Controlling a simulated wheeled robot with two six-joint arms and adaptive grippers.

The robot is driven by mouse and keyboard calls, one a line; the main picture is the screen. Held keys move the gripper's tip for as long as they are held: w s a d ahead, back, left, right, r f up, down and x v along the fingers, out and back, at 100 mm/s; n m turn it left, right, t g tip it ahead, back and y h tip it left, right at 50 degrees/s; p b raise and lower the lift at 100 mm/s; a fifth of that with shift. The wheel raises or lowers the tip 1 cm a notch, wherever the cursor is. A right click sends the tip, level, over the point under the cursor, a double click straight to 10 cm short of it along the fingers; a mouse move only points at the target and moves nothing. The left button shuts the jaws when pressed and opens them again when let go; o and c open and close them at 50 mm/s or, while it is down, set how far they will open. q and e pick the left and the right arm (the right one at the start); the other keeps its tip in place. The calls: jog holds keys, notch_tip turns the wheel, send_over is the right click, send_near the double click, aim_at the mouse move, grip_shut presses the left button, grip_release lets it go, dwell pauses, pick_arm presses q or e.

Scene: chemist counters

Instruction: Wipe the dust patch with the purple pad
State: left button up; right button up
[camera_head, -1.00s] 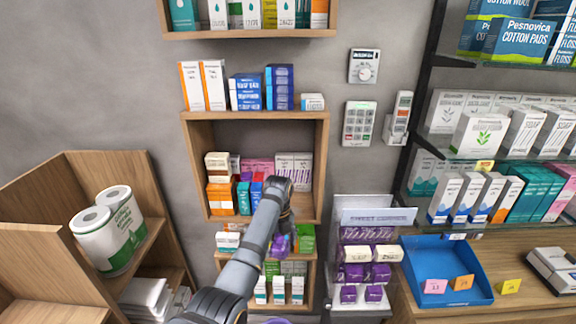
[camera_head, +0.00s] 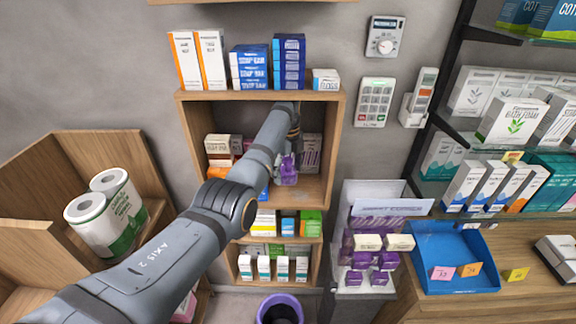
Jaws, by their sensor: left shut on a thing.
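My left arm reaches from the lower left to the wooden wall shelf (camera_head: 320,188). My left gripper (camera_head: 289,160) is at the shelf's open compartment, shut on a purple pad (camera_head: 288,174). The pad is low in the compartment, near the shelf board; I cannot tell whether it touches it. A faint greyish dust patch (camera_head: 284,194) seems to show on the board just below the pad, partly hidden by it. My right gripper is out of view.
Boxes stand at the back of the compartment, partly behind my arm, with a white box (camera_head: 311,153) at right. More boxes stand on top (camera_head: 249,67) and on the lower shelf (camera_head: 311,223). A purple-rimmed bin (camera_head: 280,301) is below. A blue tray (camera_head: 450,250) lies right.

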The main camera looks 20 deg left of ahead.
aim_at(288, 195)
pick_arm(q)
jog(key=shift+w+r, duration=0.25)
jog(key=shift+r, duration=0.2)
jog(key=shift+f, duration=0.4)
jog(key=f, duration=0.1)
jog(key=s+f, duration=0.1)
jog(key=shift+d+f, duration=0.1)
jog(key=shift+f, duration=0.3)
jog(key=shift+w+f, duration=0.2)
jog(key=shift+f, duration=0.8)
jog(key=shift+w+f, duration=0.1)
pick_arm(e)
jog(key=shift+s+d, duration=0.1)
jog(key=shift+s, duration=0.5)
pick_arm(q)
jog(key=shift+s, duration=0.2)
jog(key=shift+w, duration=0.1)
jog(key=shift+f, duration=0.45)
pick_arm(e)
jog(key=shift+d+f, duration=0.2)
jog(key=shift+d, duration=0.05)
